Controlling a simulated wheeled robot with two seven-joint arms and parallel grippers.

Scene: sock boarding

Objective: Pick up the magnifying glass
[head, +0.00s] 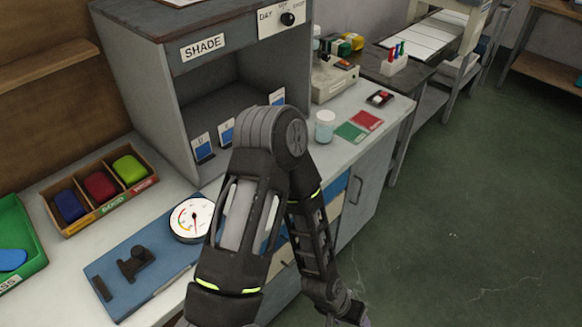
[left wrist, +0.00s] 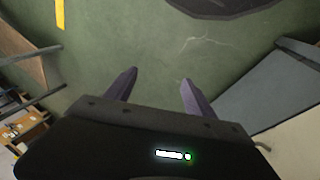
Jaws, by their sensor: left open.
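I cannot make out a magnifying glass in either view; my own arm hides part of the bench in the head view. In the left wrist view my left gripper (left wrist: 159,77) is open, with two purple-grey fingers apart and nothing between them. Green floor shows behind them. In the head view one of my arms rises from the bottom middle, bends and reaches down to the right. My right gripper is not in view.
On the bench are a blue board (head: 112,270) with a dial gauge (head: 191,218), a divided tray (head: 57,217), a green bin (head: 30,240) and a white jar (head: 325,126). A grey SHADE booth (head: 147,85) stands behind. The floor (head: 470,220) at right is clear.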

